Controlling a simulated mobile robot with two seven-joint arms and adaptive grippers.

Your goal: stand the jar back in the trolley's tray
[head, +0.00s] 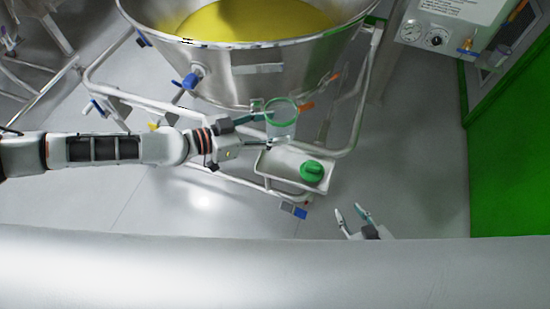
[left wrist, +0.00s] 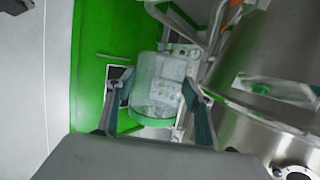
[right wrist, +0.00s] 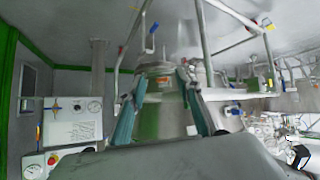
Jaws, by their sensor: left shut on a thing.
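The jar (head: 282,128) is clear with a green ring at its top. My left gripper (head: 262,131) is shut on it, with one finger on either side. In the left wrist view the jar (left wrist: 158,82) shows between the fingers. The trolley's tray (head: 268,172) is a shallow light metal tray on the trolley's frame. The jar is above the tray's far edge in the head view; its exact height I cannot tell. A green lid-like thing (head: 312,172) sits at the tray's right end. My right gripper (head: 355,217) is open and empty, right of and nearer than the tray.
A large steel vessel (head: 235,80) with yellow contents stands behind the tray, inside the trolley's tubular frame (head: 352,130). A blue-handled valve (head: 191,80) sticks out of it. A panel with gauges (head: 436,38) is at the upper right. Floor right of the trolley is clear.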

